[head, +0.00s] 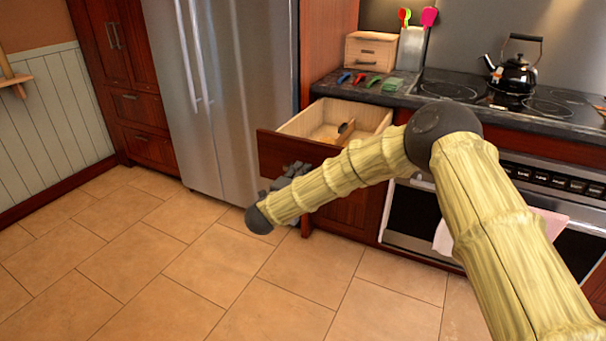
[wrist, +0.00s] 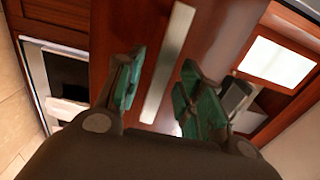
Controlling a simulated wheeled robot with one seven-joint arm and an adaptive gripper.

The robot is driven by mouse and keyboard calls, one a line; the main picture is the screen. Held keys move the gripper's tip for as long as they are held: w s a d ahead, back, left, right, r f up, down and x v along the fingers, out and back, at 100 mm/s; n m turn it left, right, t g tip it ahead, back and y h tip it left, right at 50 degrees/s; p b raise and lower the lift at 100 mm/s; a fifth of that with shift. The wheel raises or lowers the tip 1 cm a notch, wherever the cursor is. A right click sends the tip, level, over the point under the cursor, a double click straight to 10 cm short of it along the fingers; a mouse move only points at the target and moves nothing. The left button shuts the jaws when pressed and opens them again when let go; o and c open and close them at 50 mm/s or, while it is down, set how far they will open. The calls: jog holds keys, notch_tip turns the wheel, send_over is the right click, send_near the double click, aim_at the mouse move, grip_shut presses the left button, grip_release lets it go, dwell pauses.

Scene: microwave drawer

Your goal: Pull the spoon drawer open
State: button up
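The drawer (head: 283,152) stands pulled out below the counter, left of the oven, with its pale wooden inside showing. A small dark item (head: 346,127) lies in it by a divider; I cannot tell what it is. My gripper (head: 289,178) is low at the drawer's front, partly hidden by my arm. In the wrist view, the drawer front (wrist: 213,38) fills the middle, and its silver bar handle (wrist: 172,55) runs between my two green-padded fingers (wrist: 162,90). The fingers stand apart, with gaps visible beside the bar. I cannot tell how deep the bar sits between them.
A steel fridge (head: 225,90) stands left of the drawer. The oven (head: 412,215) is to the right, with a hanging towel (head: 443,238). The counter holds a wooden box (head: 371,50), several colored items and a kettle (head: 513,73). The tiled floor (head: 150,265) in front is clear.

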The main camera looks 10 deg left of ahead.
jog(key=v, duration=1)
jog(key=shift+s, duration=0.2)
